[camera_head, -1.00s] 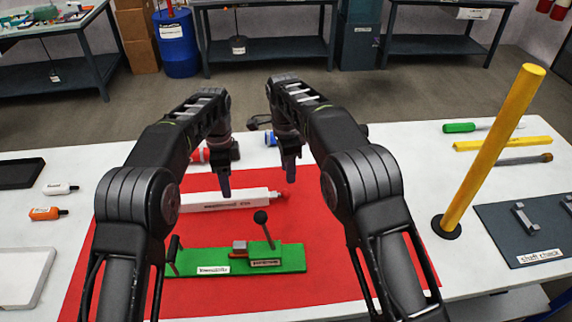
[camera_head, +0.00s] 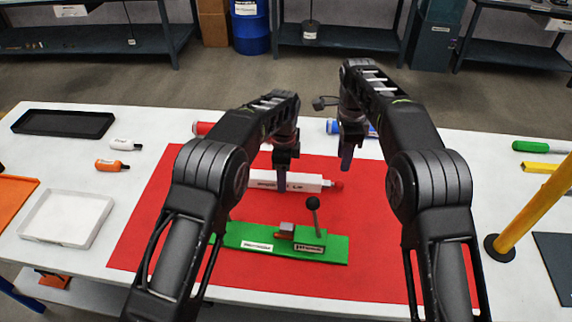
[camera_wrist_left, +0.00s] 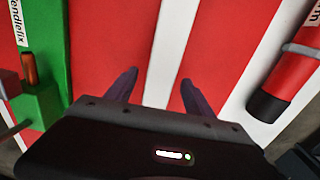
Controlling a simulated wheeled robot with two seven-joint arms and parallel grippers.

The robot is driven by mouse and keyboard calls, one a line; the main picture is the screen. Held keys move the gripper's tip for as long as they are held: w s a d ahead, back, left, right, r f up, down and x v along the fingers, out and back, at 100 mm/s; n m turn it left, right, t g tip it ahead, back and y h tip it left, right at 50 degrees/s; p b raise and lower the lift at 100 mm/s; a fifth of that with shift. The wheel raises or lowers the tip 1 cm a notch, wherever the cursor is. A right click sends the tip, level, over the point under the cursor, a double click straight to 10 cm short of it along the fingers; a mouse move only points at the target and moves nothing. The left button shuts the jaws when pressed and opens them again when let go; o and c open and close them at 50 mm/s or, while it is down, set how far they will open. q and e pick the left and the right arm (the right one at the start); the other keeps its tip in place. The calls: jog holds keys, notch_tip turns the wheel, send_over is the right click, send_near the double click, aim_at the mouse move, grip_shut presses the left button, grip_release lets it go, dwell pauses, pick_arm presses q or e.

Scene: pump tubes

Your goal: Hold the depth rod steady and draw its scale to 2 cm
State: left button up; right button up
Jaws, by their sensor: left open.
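A long white bar (camera_head: 304,184) with a red knob end (camera_head: 337,186) lies across the red mat; it looks like the depth rod, but its label is too small to read. My left gripper (camera_head: 281,182) hangs over the bar and hides part of it. In the left wrist view its two fingers (camera_wrist_left: 158,82) are spread with the white bar (camera_wrist_left: 175,40) passing between them, not gripped. My right gripper (camera_head: 347,155) hangs beyond the bar's red end, apart from it; its finger gap does not show.
A green fixture (camera_head: 325,255) with a black-knobbed lever stands on the red mat (camera_head: 150,225) in front of the bar. A red-ended tube (camera_head: 203,128) and a blue-ended one (camera_head: 333,126) lie behind. A yellow post (camera_head: 530,215) stands right; trays and small bottles lie left.

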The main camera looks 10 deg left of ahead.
pick_arm(q)
jog(key=shift+f, duration=0.95)
jog(key=shift+c, duration=0.3)
grip_shut()
